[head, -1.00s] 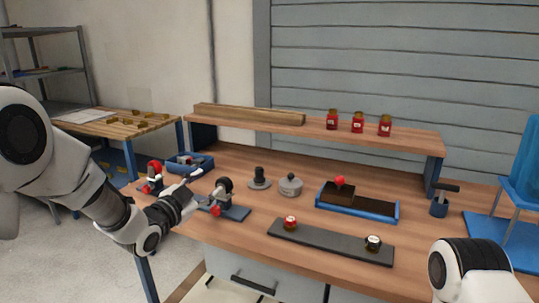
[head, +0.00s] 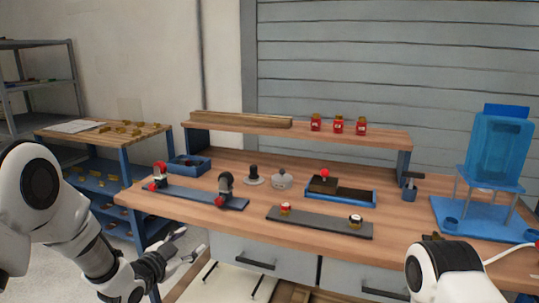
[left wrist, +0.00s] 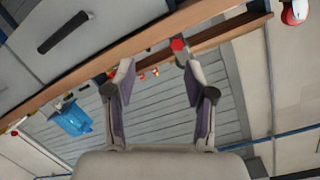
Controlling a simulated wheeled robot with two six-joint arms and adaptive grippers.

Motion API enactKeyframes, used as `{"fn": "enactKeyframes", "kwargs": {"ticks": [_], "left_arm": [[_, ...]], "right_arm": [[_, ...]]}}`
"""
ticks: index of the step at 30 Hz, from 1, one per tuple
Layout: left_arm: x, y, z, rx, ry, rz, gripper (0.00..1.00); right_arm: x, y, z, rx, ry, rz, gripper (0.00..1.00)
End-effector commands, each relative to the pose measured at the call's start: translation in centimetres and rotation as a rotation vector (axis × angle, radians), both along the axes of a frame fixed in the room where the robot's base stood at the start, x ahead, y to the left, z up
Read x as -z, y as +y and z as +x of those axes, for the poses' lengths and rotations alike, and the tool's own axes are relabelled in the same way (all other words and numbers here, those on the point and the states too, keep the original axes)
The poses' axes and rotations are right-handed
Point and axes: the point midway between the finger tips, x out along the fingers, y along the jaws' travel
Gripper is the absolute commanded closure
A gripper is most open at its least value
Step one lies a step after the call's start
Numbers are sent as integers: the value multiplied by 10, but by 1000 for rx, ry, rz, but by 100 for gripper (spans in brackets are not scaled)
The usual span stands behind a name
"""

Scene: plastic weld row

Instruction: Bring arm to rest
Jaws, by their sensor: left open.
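My left gripper (head: 188,244) hangs low in front of the bench's front edge in the head view, with its fingers apart and empty. In the left wrist view the gripper (left wrist: 158,75) shows two spread fingers with nothing between them. My left arm (head: 95,258) is bent down at the left side of the head view. My right arm (head: 442,272) shows only as a white link at the bottom right; its gripper does not show. The wooden workbench (head: 250,222) stands beyond both arms.
On the bench are a blue strip with two clamps (head: 195,197), a grey strip (head: 320,222), a blue tray (head: 350,205) and a grey pot (head: 282,180). A blue water tank (head: 498,150) stands right. A side table (head: 95,143) is at left.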

Motion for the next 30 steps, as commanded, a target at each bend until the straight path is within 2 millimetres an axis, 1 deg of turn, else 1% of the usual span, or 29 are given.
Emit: {"fn": "enactKeyframes", "kwargs": {"ticks": [1,2,3,5,8,9,11,12,14,15,16,17,18,19,20,21,23,24,26,27,28,29,30], "left_arm": [[22,-1,-7,-2,41,0,45],[33,-1,-11,-3,63,-1,45],[52,-1,-18,-8,102,-1,45],[81,-1,-31,-17,165,-3,45],[138,0,-63,-44,301,-8,45],[165,1,-83,-61,374,-14,45],[206,4,-117,-96,497,-24,45],[231,6,-143,-124,583,-32,45],[264,10,-184,-172,712,-41,45],[282,13,-210,-207,792,-47,45],[293,14,-230,-232,850,-51,45],[303,17,-249,-259,903,-55,45],[313,19,-273,-296,971,-59,45],[320,21,-291,-323,1020,-62,45],[324,24,-307,-352,1066,-63,45],[330,27,-329,-393,1125,-68,45],[333,31,-359,-457,1209,-73,45],[334,34,-379,-508,1264,-78,45],[329,40,-407,-601,1341,-92,45],[325,45,-424,-678,1393,-108,45],[324,48,-435,-760,1430,-135,45],[311,48,-433,-781,1431,-157,45],[291,48,-431,-772,1426,-154,45]], "right_arm": [[0,0,0,0,0,0,60],[0,0,0,0,0,0,60],[0,0,0,0,0,0,60],[0,0,0,0,0,0,60],[0,0,0,0,0,0,60],[0,0,0,0,0,0,60],[0,0,0,0,0,0,60],[0,0,0,0,0,0,60],[0,0,0,0,0,0,60],[0,0,0,0,0,0,60],[0,0,0,0,0,0,60],[0,0,0,0,0,0,60],[0,0,0,0,0,0,60],[0,0,0,0,0,0,60],[0,0,0,0,0,0,60],[0,0,0,0,0,0,60],[0,0,0,0,0,0,60],[0,0,0,0,0,0,60],[0,0,0,0,0,0,60],[0,0,0,0,0,0,60],[0,0,0,0,0,0,60],[-14,0,0,0,1,0,60],[-34,0,-1,0,2,0,60]]}}
